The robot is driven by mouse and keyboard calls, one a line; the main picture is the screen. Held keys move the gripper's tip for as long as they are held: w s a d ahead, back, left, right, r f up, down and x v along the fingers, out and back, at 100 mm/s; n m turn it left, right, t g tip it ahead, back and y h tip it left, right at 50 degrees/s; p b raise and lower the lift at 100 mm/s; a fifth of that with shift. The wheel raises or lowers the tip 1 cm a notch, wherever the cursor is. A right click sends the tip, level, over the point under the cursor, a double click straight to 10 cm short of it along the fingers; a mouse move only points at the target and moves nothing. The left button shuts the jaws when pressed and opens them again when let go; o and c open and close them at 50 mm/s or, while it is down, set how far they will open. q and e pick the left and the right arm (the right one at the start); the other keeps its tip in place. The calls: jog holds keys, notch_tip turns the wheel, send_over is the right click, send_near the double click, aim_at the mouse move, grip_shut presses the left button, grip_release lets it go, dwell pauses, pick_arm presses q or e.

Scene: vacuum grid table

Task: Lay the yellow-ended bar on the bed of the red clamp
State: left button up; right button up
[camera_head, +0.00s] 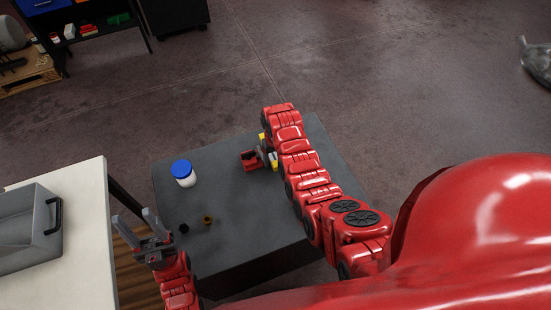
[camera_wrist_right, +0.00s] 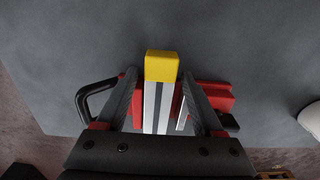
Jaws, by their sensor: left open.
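The bar, silver with a yellow end (camera_wrist_right: 161,67), points away from my right gripper (camera_wrist_right: 160,84) in the right wrist view. My right gripper's fingers stand on both sides of the bar, with small gaps showing. The red clamp (camera_wrist_right: 217,97) with its black handle shows behind the bar on both sides; I cannot tell whether the bar rests on its bed. In the head view the clamp (camera_head: 250,160) lies on the grey table, and my right arm partly covers the bar (camera_head: 273,160). My left gripper (camera_head: 135,220) is open and empty at the table's left.
A white jar with a blue lid (camera_head: 184,174) stands on the grey table (camera_head: 245,215). A black ring (camera_head: 184,228) and a brown ring (camera_head: 208,220) lie near the front left. A white table (camera_head: 85,250) with a grey bin (camera_head: 25,225) is at the left.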

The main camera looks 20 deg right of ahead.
jog(key=shift+o, duration=0.3)
jog(key=shift+r, duration=0.15)
jog(key=shift+r, duration=0.3)
notch_tip(320, 180, up, 6)
jog(key=shift+f+b, duration=0.15)
jog(key=shift+b, duration=0.7)
notch_tip(320, 180, up, 11)
jog(key=p, duration=1)
jog(key=shift+p, duration=0.3)
jog(key=shift+f, duration=0.15)
